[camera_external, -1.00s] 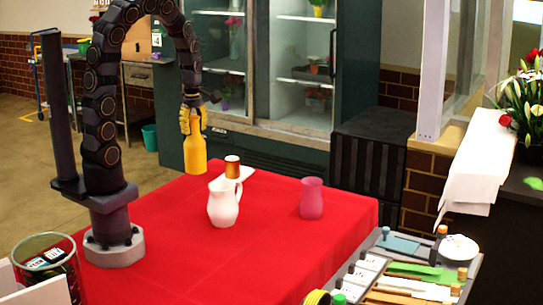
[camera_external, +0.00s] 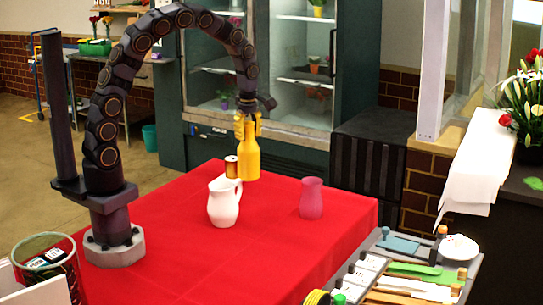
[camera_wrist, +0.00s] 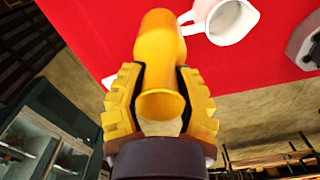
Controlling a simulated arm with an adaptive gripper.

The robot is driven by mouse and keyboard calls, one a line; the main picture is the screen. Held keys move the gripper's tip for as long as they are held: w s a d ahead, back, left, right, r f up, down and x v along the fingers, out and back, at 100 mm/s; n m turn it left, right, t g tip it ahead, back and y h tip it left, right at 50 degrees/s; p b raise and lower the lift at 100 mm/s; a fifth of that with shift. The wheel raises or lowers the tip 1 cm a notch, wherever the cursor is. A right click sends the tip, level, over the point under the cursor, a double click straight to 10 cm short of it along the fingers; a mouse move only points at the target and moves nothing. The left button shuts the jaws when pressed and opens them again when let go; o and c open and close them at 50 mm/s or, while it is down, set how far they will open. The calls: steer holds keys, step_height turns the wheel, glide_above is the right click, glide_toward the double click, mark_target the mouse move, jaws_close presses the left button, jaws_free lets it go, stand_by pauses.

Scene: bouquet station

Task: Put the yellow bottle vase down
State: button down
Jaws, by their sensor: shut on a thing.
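The yellow bottle vase (camera_external: 247,158) hangs upright from my gripper (camera_external: 248,118), which is shut on its neck. In the external view its base looks near the far part of the red table (camera_external: 290,250); I cannot tell whether it touches. In the wrist view the yellow bottle vase (camera_wrist: 160,55) sits between the two yellow fingers of my gripper (camera_wrist: 160,105), its open mouth toward the camera.
A white pitcher (camera_external: 223,205) stands left of the vase, with a small amber jar (camera_external: 231,166) behind it. A pink vase (camera_external: 312,198) stands to the right. A tool tray (camera_external: 400,270) is at the front right. Red cloth between pitcher and pink vase is clear.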

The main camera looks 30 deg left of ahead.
steer(key=w+d+f, duration=0.2)
steer(key=w+f, duration=0.4)
steer(key=f, duration=0.3)
steer(key=shift+d+f, duration=0.25)
steer(key=shift+f, duration=0.1)
steer(key=shift+f, duration=0.2)
steer(key=c, duration=0.7)
jaws_free()
steer(key=shift+r, duration=0.1)
